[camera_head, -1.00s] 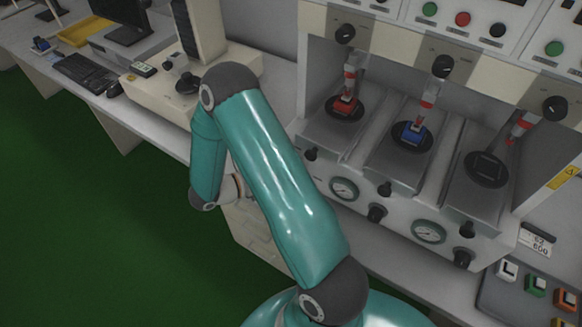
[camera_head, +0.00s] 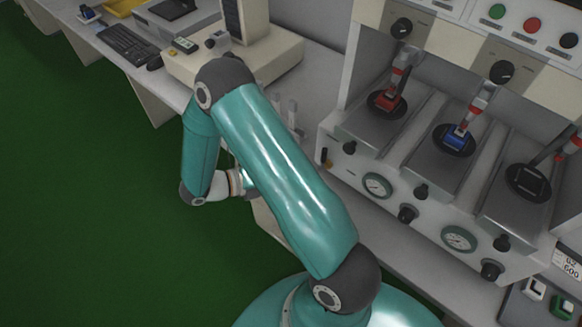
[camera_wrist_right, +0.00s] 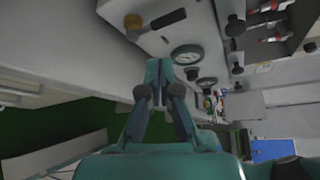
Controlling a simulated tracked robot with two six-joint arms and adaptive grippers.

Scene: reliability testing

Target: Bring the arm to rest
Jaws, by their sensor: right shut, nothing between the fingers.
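My right gripper (camera_wrist_right: 158,72) shows in the right wrist view, its teal fingers drawn together at the tips with nothing between them. The tips appear in front of the bench's pale front panel, near a pressure gauge (camera_wrist_right: 187,55); the gap cannot be judged. In the head view one teal arm (camera_head: 285,180) rises from the bottom, bends at a dark elbow, and its forearm (camera_head: 200,150) hangs down over the green floor. The wrist end is partly hidden behind the upper link, and no gripper fingers are clear there. My left gripper does not show.
A test bench (camera_head: 345,190) with knobs and gauges stands on the right. It carries a red block (camera_head: 387,101) and a blue block (camera_head: 456,139) under presses. A cream instrument (camera_head: 270,55) and a keyboard (camera_head: 128,45) sit on the counter. Green floor (camera_head: 90,200) is clear at left.

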